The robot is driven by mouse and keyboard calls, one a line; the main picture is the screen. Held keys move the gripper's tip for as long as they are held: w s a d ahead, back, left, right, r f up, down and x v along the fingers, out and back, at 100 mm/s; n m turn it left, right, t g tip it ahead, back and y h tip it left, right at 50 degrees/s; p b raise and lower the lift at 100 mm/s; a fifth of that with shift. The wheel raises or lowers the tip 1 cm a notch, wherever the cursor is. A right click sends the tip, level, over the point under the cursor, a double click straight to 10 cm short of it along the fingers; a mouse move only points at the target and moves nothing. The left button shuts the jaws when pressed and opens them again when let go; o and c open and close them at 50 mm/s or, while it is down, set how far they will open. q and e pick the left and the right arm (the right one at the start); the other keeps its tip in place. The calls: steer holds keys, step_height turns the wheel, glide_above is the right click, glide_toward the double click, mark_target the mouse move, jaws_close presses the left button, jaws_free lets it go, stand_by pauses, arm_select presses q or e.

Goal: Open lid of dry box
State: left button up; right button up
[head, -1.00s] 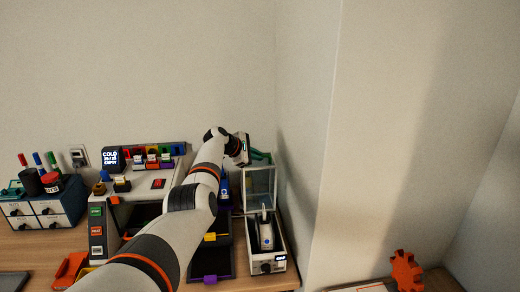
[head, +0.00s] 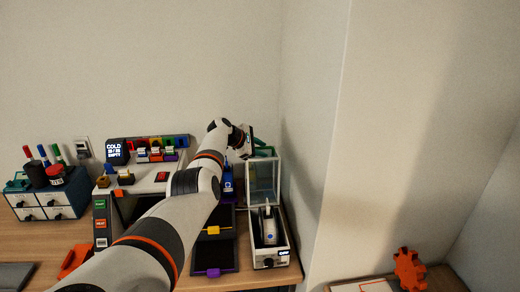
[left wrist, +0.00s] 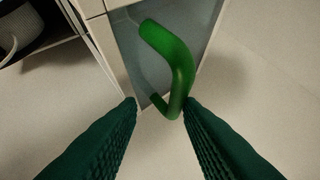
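The dry box (head: 279,262) is a narrow white box right of the centre, against the wall in the head view. Its clear lid (head: 262,183) with a pale frame stands raised, roughly upright, at the box's back. A small white device sits inside the box. The lid's green handle (left wrist: 177,68) shows in the left wrist view. My left gripper (left wrist: 160,103) has its dark green fingers apart around the handle's lower end; the right finger is close to it, and contact is unclear. It also shows behind the lid's top in the head view (head: 258,146). My right gripper is not in view.
Trays with purple and yellow tabs (head: 213,272) lie between. A drawer unit (head: 46,207) is far left, an orange gear (head: 409,268) at lower right.

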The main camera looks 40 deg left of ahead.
arm_select(q)
steer(key=shift+r, duration=0.1)
steer(key=shift+v, duration=0.75)
steer(key=b+v, duration=0.2)
steer(key=v, duration=0.8)
steer(key=shift+s, duration=0.2)
steer(key=shift+r, duration=0.1)
